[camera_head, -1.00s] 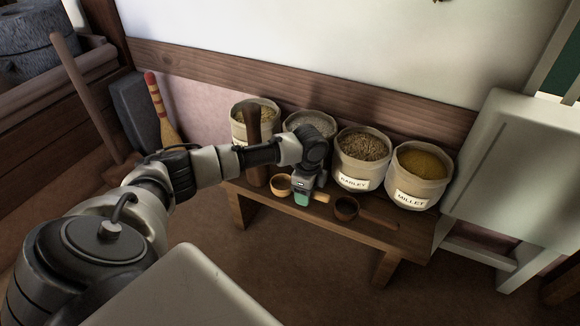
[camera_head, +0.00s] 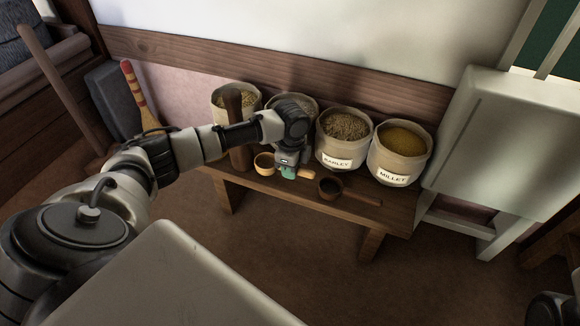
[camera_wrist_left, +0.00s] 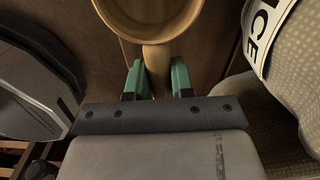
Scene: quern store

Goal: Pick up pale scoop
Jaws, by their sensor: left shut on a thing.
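The pale scoop (camera_head: 264,162) is light wood, with its round bowl left of my left gripper (camera_head: 288,174) and its handle showing on the right, in front of the sacks on the low bench. In the left wrist view the scoop's bowl (camera_wrist_left: 148,18) is at the top, and its handle runs down between the green fingers of my left gripper (camera_wrist_left: 156,80). The fingers are shut on the handle. I cannot tell whether the scoop touches the bench. My right gripper is not in view.
A dark scoop (camera_head: 330,187) lies on the bench (camera_head: 340,213) to the right. Grain sacks stand behind, including barley (camera_head: 343,140) and millet (camera_head: 400,153). A brown upright wooden piece (camera_head: 236,130) stands left of the gripper. A labelled sack (camera_wrist_left: 287,90) is close right in the wrist view.

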